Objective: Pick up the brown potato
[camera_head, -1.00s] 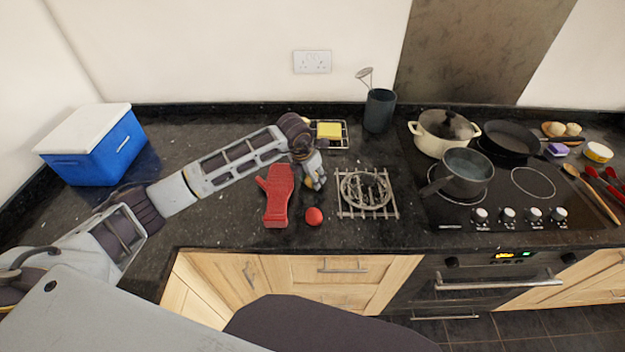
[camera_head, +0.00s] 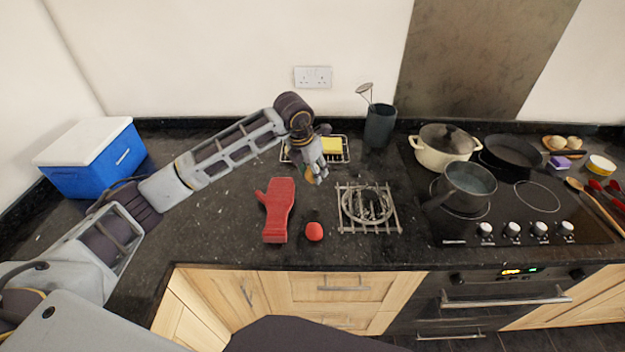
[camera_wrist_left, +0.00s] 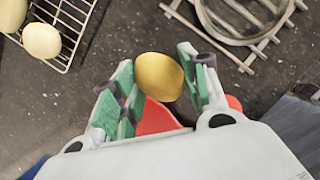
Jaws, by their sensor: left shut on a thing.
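The brown potato (camera_wrist_left: 159,76) is a smooth golden-brown oval between the green-padded fingertips of my left gripper (camera_wrist_left: 160,88) in the left wrist view. In the head view, my left gripper (camera_head: 315,174) is shut on it, held above the counter between the wire rack and the red mitt. Only a small part of the potato (camera_head: 309,173) shows there, mostly hidden by the fingers. My right gripper is in neither view.
A red oven mitt (camera_head: 278,208) and a red ball (camera_head: 314,232) lie near the front. A round metal trivet (camera_head: 369,207) is to their right. Behind is a wire rack (camera_head: 345,157) with a yellow item (camera_head: 331,145). A blue cooler (camera_head: 95,168) stands left; the hob with pans is right.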

